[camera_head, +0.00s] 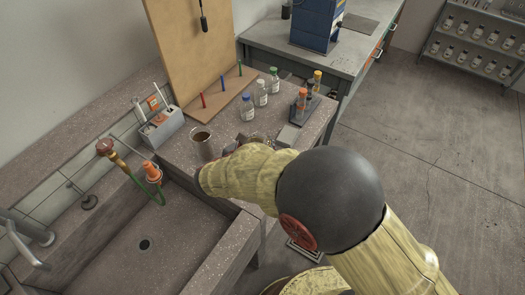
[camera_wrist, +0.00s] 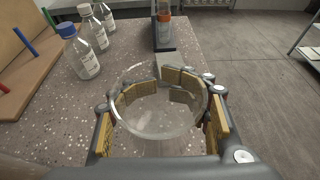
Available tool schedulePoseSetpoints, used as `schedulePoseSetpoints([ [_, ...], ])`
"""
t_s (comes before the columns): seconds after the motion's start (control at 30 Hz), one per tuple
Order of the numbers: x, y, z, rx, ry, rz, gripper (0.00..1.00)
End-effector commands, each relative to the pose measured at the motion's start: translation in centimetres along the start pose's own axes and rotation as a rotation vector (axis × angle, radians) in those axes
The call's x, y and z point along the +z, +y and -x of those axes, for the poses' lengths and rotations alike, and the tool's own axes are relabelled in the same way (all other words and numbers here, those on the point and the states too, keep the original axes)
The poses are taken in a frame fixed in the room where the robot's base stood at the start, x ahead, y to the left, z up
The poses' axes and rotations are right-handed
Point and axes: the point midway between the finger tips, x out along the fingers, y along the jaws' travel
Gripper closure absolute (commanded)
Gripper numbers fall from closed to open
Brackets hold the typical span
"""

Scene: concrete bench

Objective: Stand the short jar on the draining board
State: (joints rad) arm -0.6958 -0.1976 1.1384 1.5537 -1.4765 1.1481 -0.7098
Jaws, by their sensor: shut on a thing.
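The short jar (camera_wrist: 150,128) is a clear, round, wide-mouthed glass vessel in the middle of the wrist view. My gripper (camera_wrist: 163,100) is shut on it, with yellow-padded fingers around its sides. The jar looks upright, over the speckled bench top; I cannot tell whether its base touches. In the head view my arm hides most of the gripper and jar. The likely draining board is a tan wooden base with red, blue and green upright pegs (camera_head: 215,101), below a tall tan back panel (camera_head: 188,45). It also shows at the wrist view's left edge (camera_wrist: 22,75).
Three capped bottles (camera_head: 261,95) stand beside the board. A dark rack with orange-capped tubes (camera_head: 303,104) and a small grey block (camera_head: 289,135) stand to the right. A metal cup (camera_head: 203,147) stands near my gripper, beside the sink (camera_head: 125,255). A caddy (camera_head: 161,127) is behind it.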

Motion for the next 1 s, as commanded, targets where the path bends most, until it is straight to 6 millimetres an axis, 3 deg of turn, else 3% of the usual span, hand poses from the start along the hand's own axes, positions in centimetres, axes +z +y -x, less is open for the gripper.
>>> schedulePoseSetpoints([
  [0.27,-1.2,1.1,-1.3,-0.001,0.0,-0.001,1.0],
  [0.53,-4.2,1.3,-2.7,0.0,0.0,-0.001,1.0],
  [0.93,-4.5,1.3,-2.7,0.0,0.0,0.0,1.0],
  [0.97,-4.5,1.3,-2.8,-0.001,0.0,0.001,0.59],
  [1.0,-4.5,1.3,-2.7,0.0,0.0,0.0,0.56],
])
